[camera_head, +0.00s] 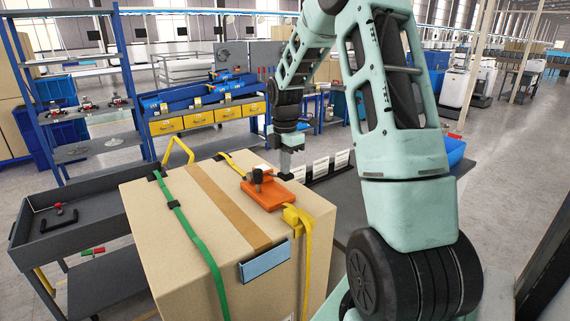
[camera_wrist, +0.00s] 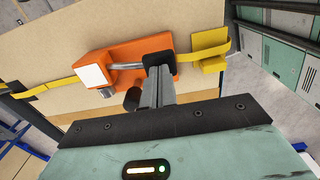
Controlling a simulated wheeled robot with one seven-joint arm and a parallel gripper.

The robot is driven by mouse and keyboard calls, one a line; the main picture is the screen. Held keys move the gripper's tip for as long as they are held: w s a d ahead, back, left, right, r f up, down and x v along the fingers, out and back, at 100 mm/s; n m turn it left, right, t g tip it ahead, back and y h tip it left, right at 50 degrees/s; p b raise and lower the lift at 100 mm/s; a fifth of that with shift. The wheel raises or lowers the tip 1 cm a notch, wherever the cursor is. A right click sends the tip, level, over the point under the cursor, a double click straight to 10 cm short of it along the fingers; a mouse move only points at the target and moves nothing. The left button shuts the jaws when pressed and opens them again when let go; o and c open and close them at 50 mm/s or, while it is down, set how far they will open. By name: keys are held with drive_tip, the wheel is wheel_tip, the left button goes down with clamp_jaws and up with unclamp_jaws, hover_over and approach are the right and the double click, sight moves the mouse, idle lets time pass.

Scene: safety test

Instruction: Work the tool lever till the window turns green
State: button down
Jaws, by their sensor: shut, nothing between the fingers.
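The orange strapping tool (camera_head: 270,194) sits on top of a cardboard box (camera_head: 150,215), on a yellow strap (camera_head: 307,260). In the wrist view the tool (camera_wrist: 125,58) carries a metal lever bar (camera_wrist: 128,66) with black parts near its right end and a dark knob (camera_wrist: 132,98). The knob (camera_head: 257,176) stands up in the head view. The window (camera_wrist: 91,76) on the tool's left end looks white, not green. My gripper (camera_wrist: 158,74) is shut and empty, its fingertips over the tool near the lever's black end. Contact cannot be told. My gripper (camera_head: 286,170) also shows in the head view.
A green strap (camera_head: 190,230) crosses the box left of the tool. A yellow buckle (camera_wrist: 208,48) lies beside the tool. A grey cart (camera_head: 85,225) stands left of the box. Blue shelving (camera_head: 85,105) and a bench with yellow drawers (camera_head: 200,118) stand behind.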

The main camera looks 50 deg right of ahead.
sight(289, 175)
drive_tip(key=f+t+b, duration=0.1)
drive_tip(key=s+f+t+b, duration=0.1)
drive_tip(key=b, duration=0.1)
drive_tip(key=f+t+b, duration=0.1)
drive_tip(key=shift+s+a+h+b, duration=0.15)
drive_tip(key=shift+s+h+b, duration=0.25)
drive_tip(key=shift+s+a+f+b, duration=0.1)
drive_tip(key=shift+s+f+b, duration=0.1)
drive_tip(key=shift+f, duration=0.4)
drive_tip(key=shift+s+a+f+b, duration=0.1)
drive_tip(key=shift+s+f+b, duration=0.1)
drive_tip(key=shift+f, duration=0.35)
drive_tip(key=shift+s+f, duration=0.1)
drive_tip(key=shift+f, duration=0.05)
